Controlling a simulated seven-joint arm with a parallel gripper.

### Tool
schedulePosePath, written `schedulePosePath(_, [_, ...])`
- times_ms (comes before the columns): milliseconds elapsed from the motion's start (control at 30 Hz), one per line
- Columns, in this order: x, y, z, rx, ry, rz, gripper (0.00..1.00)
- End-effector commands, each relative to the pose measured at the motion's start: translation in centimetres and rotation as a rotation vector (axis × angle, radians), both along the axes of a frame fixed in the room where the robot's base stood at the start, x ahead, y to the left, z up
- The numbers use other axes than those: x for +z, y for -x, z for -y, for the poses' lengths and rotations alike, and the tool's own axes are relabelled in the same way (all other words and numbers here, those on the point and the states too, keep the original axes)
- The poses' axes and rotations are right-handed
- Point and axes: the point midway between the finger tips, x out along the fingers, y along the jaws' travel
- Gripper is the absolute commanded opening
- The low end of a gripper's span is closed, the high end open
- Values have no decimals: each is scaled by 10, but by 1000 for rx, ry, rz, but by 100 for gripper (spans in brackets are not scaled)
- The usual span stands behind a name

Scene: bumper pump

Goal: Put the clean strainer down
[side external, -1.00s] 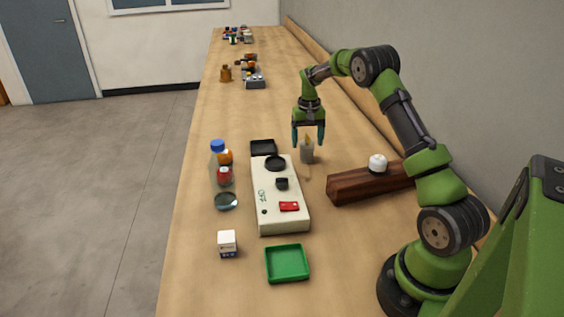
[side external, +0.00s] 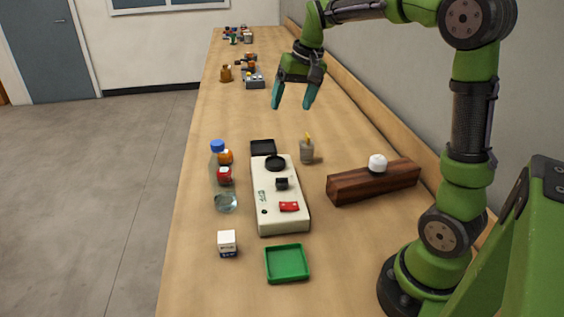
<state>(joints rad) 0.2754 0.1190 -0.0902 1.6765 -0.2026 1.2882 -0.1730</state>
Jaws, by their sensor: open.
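A small grey cylinder (side external: 307,152) with a yellow tip and a short brown stub at its right stands on the wooden bench, right of the white box. It may be the strainer, but it is too small to tell, nor can I tell if it is clean. My gripper (side external: 292,104) is high above the bench, up and left of the cylinder in the picture. Its two teal fingers are spread, with nothing between them. The white pump box (side external: 276,222) has a black round part (side external: 275,163), a black knob (side external: 282,183) and a red switch (side external: 289,206) on top.
A clear bottle (side external: 217,170) with a blue cap stands left of the box. A black tray (side external: 263,147) lies behind it, a green tray (side external: 287,263) in front. A small white carton (side external: 227,243) and a dark wooden block (side external: 350,187) with a white knob flank them.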

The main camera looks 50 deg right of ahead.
Motion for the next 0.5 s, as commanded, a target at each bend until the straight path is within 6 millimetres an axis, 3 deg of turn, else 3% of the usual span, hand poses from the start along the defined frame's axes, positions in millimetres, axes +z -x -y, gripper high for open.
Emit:
schedulePosePath(33, [11, 17, -24, 31, -1, 43, 77])
schedulePosePath(100, [18, 39, -52, 69, -5, 97, 77])
schedulePosePath(233, [21, 85, -99, 135, -14, 194, 77])
schedulePosePath(400, [7, 137, -138, 201, -24, 299, 77])
schedulePosePath(500, [-3, 156, -150, 225, -29, 338, 77])
